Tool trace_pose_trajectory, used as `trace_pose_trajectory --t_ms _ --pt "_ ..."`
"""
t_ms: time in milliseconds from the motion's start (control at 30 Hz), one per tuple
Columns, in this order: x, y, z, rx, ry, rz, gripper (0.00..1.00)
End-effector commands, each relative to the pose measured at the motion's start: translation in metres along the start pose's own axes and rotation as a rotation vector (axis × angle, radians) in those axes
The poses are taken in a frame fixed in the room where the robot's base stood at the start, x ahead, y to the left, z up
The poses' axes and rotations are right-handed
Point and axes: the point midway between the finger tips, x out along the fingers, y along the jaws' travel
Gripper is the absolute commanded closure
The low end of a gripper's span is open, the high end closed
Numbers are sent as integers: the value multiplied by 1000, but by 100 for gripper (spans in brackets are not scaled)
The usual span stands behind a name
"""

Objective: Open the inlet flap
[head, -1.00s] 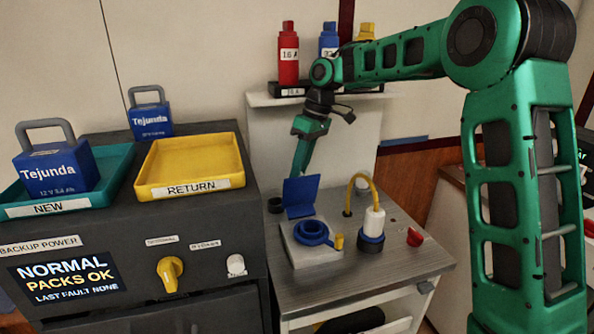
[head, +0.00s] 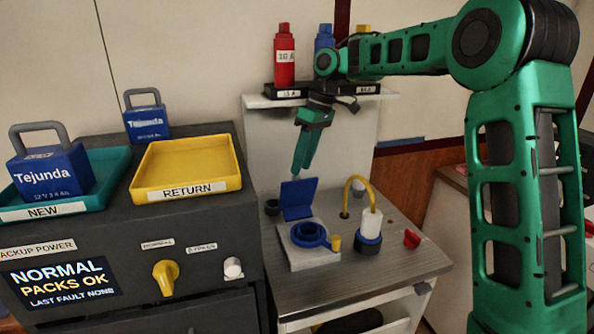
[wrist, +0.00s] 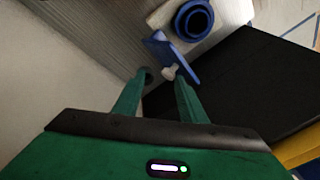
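The inlet flap (head: 298,198) is a blue square plate standing up, tilted back, behind the round blue inlet (head: 309,234) on a pale block (head: 316,257). The inlet's mouth is uncovered. In the wrist view the flap (wrist: 174,56) shows nearly edge-on beside the inlet (wrist: 193,19), with a small white knob (wrist: 169,73) on its near side. My gripper (head: 300,168) is just above and behind the flap, pointing down. In the wrist view the fingers of my gripper (wrist: 160,82) are apart with nothing held; the knob appears beyond the gap. Contact with the flap cannot be told.
A white plug (head: 371,224) with a yellow cable stands right of the inlet. A red piece (head: 411,239) lies farther right. A shelf (head: 340,98) with bottles is behind my gripper. A dark cabinet with the yellow return tray (head: 147,196) is at left.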

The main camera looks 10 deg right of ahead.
Motion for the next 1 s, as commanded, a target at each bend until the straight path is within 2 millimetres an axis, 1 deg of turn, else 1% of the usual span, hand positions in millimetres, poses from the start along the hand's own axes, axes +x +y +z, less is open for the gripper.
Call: trace_pose_trajectory --t_ms 33,200,333,500,667,967,1000 --pt "-4 12 10 11 2 4 62" --pt "-14 36 35 9 1 4 62" --pt "-20 54 52 9 2 4 62" --pt "-27 69 68 7 1 3 62" --pt "-30 77 75 4 1 3 62" --pt "-30 78 76 3 1 3 62" --pt "-30 78 76 3 1 3 69"
